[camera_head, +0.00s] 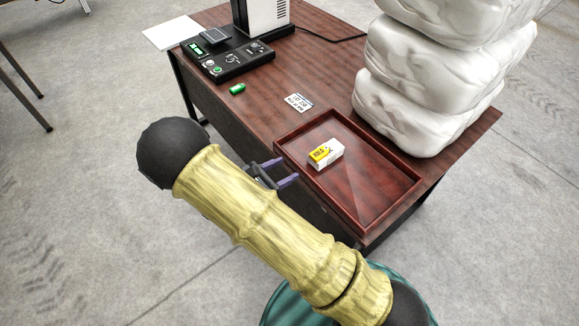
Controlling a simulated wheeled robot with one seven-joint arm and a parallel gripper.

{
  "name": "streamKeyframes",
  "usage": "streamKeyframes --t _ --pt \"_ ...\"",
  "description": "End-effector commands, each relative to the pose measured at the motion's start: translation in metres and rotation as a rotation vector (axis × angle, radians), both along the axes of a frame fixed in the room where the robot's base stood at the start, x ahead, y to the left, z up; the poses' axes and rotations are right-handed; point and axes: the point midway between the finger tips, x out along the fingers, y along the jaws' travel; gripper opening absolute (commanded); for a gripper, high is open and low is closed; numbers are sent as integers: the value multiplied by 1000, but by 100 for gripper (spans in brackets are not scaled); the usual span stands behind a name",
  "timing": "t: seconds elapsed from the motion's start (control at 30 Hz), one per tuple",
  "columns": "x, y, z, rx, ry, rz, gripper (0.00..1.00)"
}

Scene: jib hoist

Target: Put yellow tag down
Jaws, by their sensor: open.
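A yellow and white tag (325,153) with dark lettering lies in the brown wooden tray (385,205) on the desk, near the tray's upper left part. My gripper (283,171) is open, with its two purple fingers apart and nothing seen between them. It is at the tray's left edge, to the left of the tag and clear of it. My arm hides part of the gripper's base. I cannot tell the fingers' height relative to the tray rim.
A small printed card (298,103) and a green object (237,89) lie on the desk (330,65). A black control box (228,58) stands at the back left. Stacked white wrapped bundles (425,75) rise behind the tray. The tray's lower right half is bare.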

Motion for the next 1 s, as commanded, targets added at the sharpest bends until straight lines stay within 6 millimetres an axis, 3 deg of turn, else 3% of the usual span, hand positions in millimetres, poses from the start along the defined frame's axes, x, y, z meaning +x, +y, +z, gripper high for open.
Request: streamKeyframes --t 0.67,0.77,1.0 --pt "0 -2 1 4 1 -5 52" --pt "-3 -13 4 43 4 -57 52" --pt "-36 -77 20 359 3 -442 52"
